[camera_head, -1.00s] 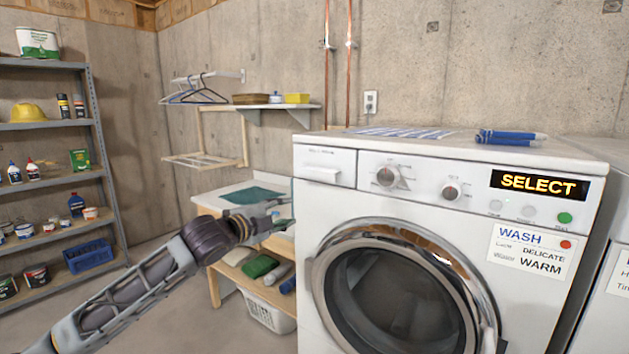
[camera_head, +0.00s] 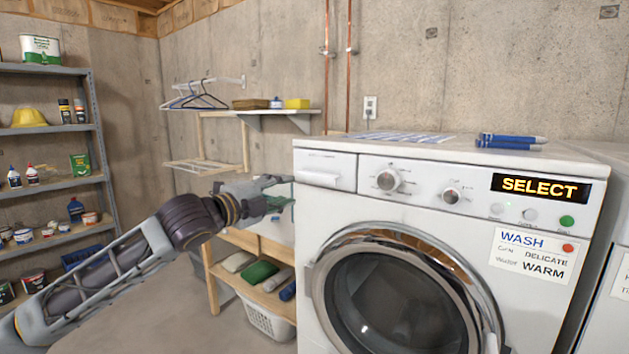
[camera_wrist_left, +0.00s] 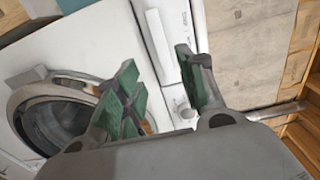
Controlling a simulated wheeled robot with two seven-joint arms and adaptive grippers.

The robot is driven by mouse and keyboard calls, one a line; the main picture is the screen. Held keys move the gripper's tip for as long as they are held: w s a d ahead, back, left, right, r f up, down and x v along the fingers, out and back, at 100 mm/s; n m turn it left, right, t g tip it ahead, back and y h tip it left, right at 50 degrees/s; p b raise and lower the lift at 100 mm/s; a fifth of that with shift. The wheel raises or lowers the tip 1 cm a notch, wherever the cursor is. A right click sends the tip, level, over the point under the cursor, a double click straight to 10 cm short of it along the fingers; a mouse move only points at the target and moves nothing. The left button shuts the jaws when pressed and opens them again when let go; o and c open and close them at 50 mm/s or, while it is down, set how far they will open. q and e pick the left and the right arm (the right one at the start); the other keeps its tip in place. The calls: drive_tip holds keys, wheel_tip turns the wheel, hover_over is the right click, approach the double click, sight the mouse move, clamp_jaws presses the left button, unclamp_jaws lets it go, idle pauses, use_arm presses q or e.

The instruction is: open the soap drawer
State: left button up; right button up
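The washing machine (camera_head: 326,230) stands at the right with a round glass door. Its soap drawer (camera_head: 326,169) is at the top left of the front, a white panel with a handle lip, and looks shut. In the left wrist view the drawer front (camera_wrist_left: 157,45) shows beyond the fingers. My left gripper (camera_head: 284,190) is left of the drawer at about its height, apart from it. In the left wrist view my left gripper (camera_wrist_left: 160,85) has its green-padded fingers spread with nothing between them. My right gripper is not in view.
A wooden shelf unit (camera_head: 262,293) with folded cloths stands left of the washer, a white basket (camera_head: 268,320) beneath. Blue pens (camera_head: 510,141) lie on the washer top. Metal shelving (camera_head: 50,185) stands at the far left.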

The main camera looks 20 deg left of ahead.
use_arm(q)
drive_tip(key=shift+w, duration=0.15)
approach(314, 179)
drive_tip(key=shift+x, duration=1.9)
drive_tip(key=shift+p+x, duration=0.4)
drive_tip(key=shift+x, duration=2.05)
drive_tip(key=shift+w+d, duration=0.2)
drive_tip(key=shift+w, duration=0.5)
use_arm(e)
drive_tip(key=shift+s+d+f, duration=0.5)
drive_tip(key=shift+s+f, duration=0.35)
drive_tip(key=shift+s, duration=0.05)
